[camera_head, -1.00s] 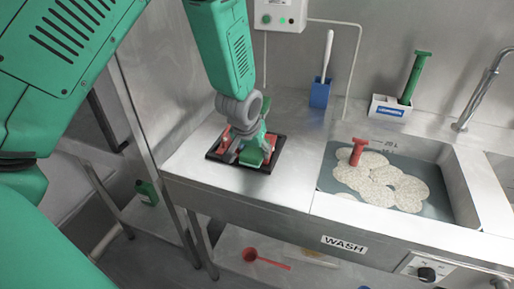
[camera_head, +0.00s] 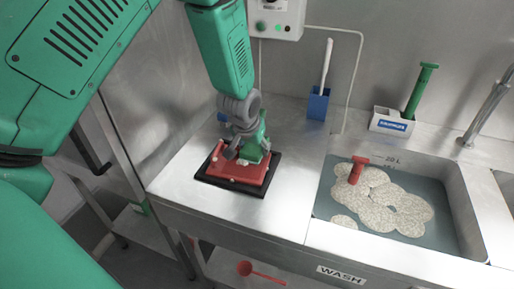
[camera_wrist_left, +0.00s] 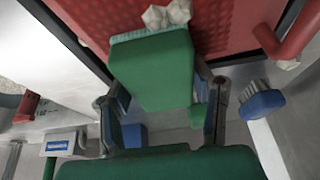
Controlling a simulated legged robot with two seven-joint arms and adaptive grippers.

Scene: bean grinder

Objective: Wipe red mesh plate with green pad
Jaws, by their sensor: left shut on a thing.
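The red mesh plate (camera_head: 230,171) lies on a black tray (camera_head: 256,192) on the steel counter. It also fills the top of the left wrist view (camera_wrist_left: 225,22), with pale lumps (camera_wrist_left: 166,14) on it. My left gripper (camera_head: 250,154) is shut on the green pad (camera_head: 254,156) over the back right part of the plate. In the left wrist view, the pad (camera_wrist_left: 152,72) sits between the fingers, its pale edge close to the plate. I cannot tell whether they touch. My right gripper is not in view.
Right of the tray is a sink (camera_head: 455,212) with water, pale floating clumps (camera_head: 385,206) and a red-handled tool (camera_head: 357,170). A blue holder (camera_head: 318,104) and a white box (camera_head: 391,121) with a green-handled tool (camera_head: 419,92) stand at the back. Counter between tray and sink is clear.

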